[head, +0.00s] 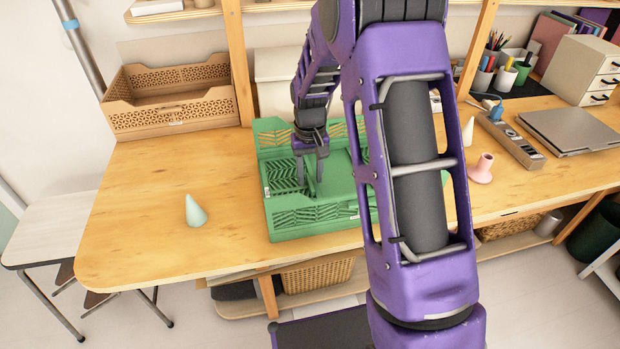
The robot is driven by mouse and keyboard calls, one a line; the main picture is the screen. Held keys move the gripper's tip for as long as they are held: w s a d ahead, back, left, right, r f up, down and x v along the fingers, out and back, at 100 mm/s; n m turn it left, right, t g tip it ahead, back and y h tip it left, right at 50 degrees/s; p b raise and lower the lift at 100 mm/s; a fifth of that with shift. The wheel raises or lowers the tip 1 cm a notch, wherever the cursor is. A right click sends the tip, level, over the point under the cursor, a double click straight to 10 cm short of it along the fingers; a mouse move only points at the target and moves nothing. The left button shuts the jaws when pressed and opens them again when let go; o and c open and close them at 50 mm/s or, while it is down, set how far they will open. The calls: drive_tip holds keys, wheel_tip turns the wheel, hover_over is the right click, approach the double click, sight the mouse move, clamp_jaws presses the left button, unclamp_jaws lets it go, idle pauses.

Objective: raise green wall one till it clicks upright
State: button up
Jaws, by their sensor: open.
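A green folding crate (290,236) stands on the wooden table, partly hidden behind my purple arm. Its slotted back wall (272,134) looks upright. A slotted panel (284,178) lies low inside at the left, and another slotted panel (300,217) shows along the front. I cannot tell which one is green wall one. My gripper (310,182) points down over the inside of the crate, its fingers apart with nothing seen between them. Whether a finger touches a panel is unclear. The right side of the crate is hidden by my arm.
A tan crate (170,117) stands at the back left. A pale green cone (195,211) stands on the table left of the green crate. A pink vase-like thing (481,169), a power strip (512,142) and a laptop (568,130) are at the right. The table's left front is clear.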

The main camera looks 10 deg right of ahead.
drive_tip(key=shift+f, duration=0.4)
drive_tip(key=shift+c, duration=0.3)
clamp_jaws()
idle(0.9)
